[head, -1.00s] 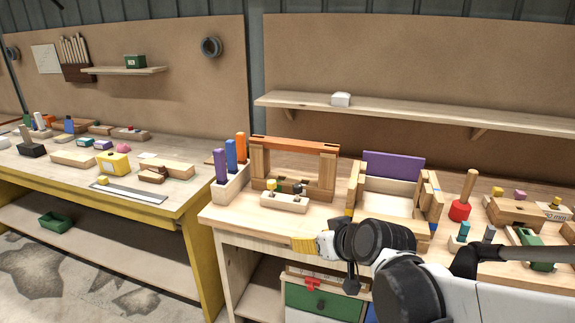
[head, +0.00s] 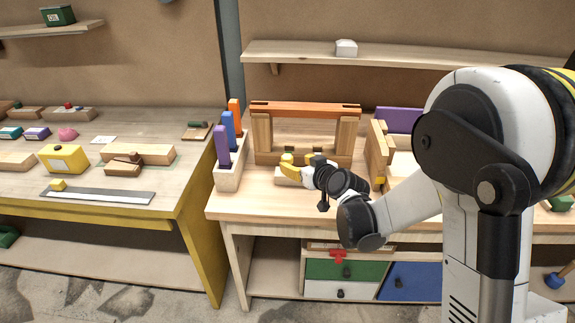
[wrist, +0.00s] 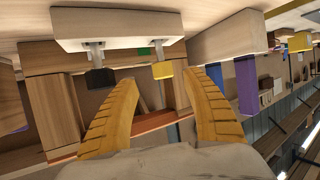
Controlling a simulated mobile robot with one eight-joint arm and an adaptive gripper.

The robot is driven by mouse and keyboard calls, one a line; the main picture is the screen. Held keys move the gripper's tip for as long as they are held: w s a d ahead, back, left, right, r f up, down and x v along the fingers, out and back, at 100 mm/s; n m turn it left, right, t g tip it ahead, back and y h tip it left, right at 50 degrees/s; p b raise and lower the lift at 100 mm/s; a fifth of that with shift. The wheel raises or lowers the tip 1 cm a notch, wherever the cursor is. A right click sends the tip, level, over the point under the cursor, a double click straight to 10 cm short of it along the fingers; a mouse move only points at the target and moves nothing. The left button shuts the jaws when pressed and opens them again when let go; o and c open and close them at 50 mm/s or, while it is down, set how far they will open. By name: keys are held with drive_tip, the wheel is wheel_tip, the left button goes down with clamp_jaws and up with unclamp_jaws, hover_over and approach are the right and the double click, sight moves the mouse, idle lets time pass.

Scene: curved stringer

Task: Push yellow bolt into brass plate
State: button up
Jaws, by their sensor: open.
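In the wrist view, which looks upside down, a pale wooden block (wrist: 118,28) carries two bolts on metal shanks. One has a yellow head, the yellow bolt (wrist: 163,71); the other has a black head (wrist: 101,78). My gripper (wrist: 164,80) is open, with its two yellow fingers spread and the yellow bolt head lying between the tips in the picture; I cannot tell if they touch. In the head view my gripper (head: 290,162) is at the pale block (head: 284,178), largely covering it and its bolts. I cannot make out a brass plate.
A wooden frame with an orange top (head: 305,107) stands right behind the gripper. A rack with purple, blue and orange pegs (head: 228,178) stands to the left. A wooden holder (head: 379,158) with a purple board stands to the right.

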sight(290, 161)
drive_tip(key=b+x, duration=0.2)
drive_tip(key=x, duration=0.4)
drive_tip(key=shift+a+f+b, duration=0.25)
drive_tip(key=shift+a+b, duration=0.05)
drive_tip(key=shift+b, duration=0.05)
drive_tip(key=shift+r, duration=0.15)
drive_tip(key=shift+s, duration=0.1)
clamp_jaws()
